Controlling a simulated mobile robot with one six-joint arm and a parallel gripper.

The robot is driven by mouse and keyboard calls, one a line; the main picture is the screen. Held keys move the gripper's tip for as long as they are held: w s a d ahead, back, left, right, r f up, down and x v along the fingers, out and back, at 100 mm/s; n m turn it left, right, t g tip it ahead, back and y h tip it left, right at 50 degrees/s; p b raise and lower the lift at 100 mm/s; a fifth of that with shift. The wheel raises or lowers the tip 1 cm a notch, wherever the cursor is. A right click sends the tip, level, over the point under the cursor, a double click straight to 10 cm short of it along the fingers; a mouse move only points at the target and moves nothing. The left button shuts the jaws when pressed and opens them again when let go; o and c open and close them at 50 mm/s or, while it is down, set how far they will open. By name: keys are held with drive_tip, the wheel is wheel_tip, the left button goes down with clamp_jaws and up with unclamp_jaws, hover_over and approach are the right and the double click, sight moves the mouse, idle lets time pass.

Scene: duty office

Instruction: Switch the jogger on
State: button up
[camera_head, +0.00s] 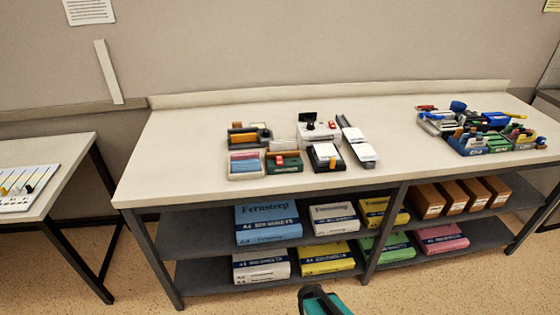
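Several small office devices stand in a group on the worktop (190,170). A white machine with a black top part and small red marks (318,130) stands at the back of the group. A black-and-white device (325,157) stands in front of it. I cannot tell for sure which device is the jogger, and no switch position can be made out at this size. My gripper (318,300), dark with a teal part, shows only partly at the bottom edge, low in front of the bench and far from the devices. Its fingers cannot be made out.
A green device (284,162) and a tray with blue and pink contents (246,164) stand left in the group. Crowded bins (485,138) stand at the right. Shelves below hold paper packs (267,222) and brown boxes (427,200). The worktop between groups is clear.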

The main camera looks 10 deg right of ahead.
clamp_jaws()
idle(1.7)
